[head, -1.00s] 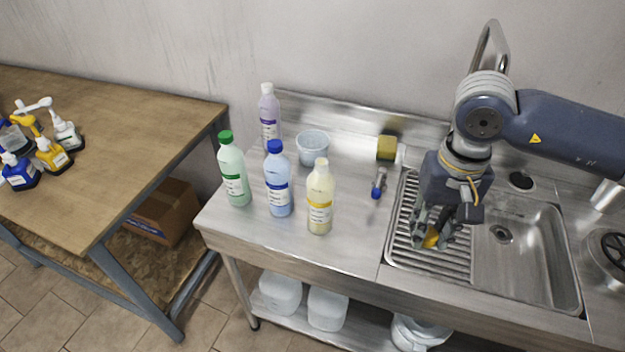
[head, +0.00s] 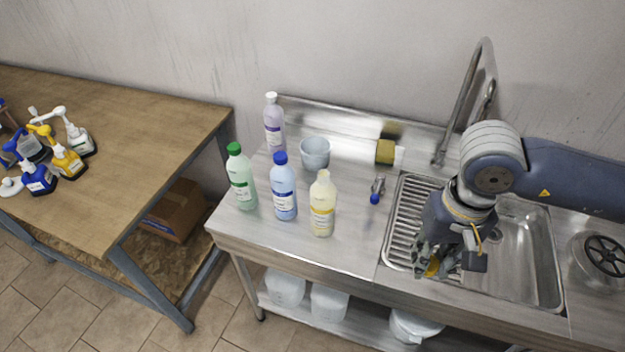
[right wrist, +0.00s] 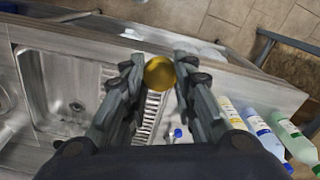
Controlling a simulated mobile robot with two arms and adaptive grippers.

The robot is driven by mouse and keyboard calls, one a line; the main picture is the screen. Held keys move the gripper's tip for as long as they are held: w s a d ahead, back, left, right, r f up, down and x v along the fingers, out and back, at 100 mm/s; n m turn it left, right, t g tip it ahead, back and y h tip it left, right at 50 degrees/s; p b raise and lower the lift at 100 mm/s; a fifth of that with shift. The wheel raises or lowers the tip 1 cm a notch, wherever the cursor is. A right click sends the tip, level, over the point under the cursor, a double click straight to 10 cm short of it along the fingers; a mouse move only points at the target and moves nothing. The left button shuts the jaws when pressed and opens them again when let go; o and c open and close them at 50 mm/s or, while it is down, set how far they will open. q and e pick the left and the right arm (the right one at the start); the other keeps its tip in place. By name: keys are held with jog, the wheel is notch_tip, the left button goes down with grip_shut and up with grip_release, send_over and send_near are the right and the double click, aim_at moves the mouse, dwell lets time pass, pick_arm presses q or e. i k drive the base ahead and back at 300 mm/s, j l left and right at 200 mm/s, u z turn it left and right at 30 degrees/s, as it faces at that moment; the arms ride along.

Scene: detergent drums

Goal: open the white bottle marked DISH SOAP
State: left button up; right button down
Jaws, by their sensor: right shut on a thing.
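Several bottles stand upright on the steel counter: a pale yellow one (head: 322,210) with no coloured cap on its pale neck, a blue one (head: 284,190) with a blue cap, a green one (head: 241,180) with a green cap, and a pale purple one (head: 274,125) with a whitish cap. Their labels are too small to read, so I cannot tell which says DISH SOAP. My right gripper (head: 434,266) is shut on a round yellow cap (right wrist: 159,73), above the front of the ribbed drainer, right of the bottles. My left gripper is out of view.
A pale tub (head: 315,152), a yellow sponge (head: 385,151) and a small blue-tipped tool (head: 377,189) lie on the counter. The sink (head: 520,250) and tap (head: 465,100) are at the right. Several pump bottles stand on the wooden table (head: 130,130) at left.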

aim_at(323, 191)
jog(key=i+j, duration=0.15)
jog(key=j, duration=0.25)
jog(key=i+j, duration=0.15)
jog(key=j, duration=0.2)
jog(key=i+j+u, duration=0.1)
jog(key=j, duration=0.3)
jog(key=i+j, duration=0.1)
jog(key=i, duration=0.25)
jog(key=i+j, duration=0.15)
jog(key=i, duration=0.2)
jog(key=u, duration=0.05)
